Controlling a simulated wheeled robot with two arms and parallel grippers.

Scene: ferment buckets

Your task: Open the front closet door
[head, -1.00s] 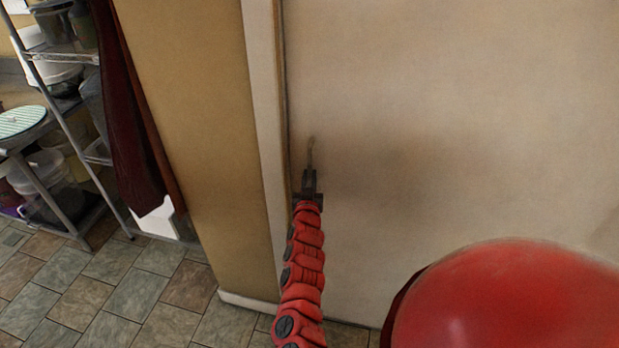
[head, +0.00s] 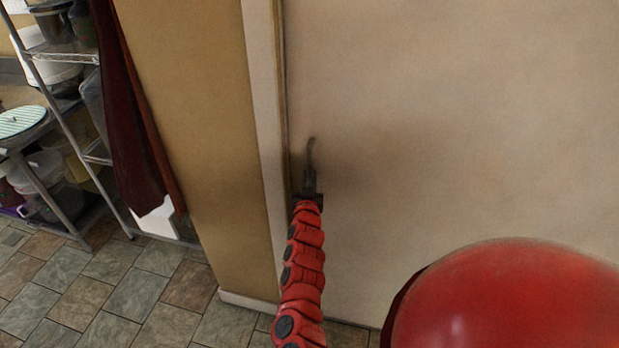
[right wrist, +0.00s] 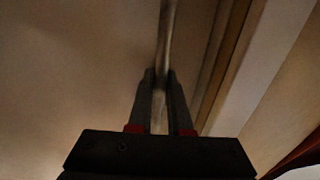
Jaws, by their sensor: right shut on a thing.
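The closet door (head: 450,130) is a large flat cream panel that fills the right of the head view. Its left edge lies along the pale door frame (head: 264,110), and I see no clear gap there. A thin, curved metal handle (head: 311,150) stands near that edge. My right gripper (head: 309,180) is at the handle's lower part. In the right wrist view, the handle (right wrist: 167,40) runs down between the two fingers of the right gripper (right wrist: 161,75), which are shut on it. My left gripper is not in view.
A tan wall (head: 190,120) stands left of the frame. Dark red cloth (head: 130,120) hangs beside it. A metal shelf rack (head: 65,130) with tubs and buckets is at the far left. The tiled floor (head: 110,290) is clear at the lower left.

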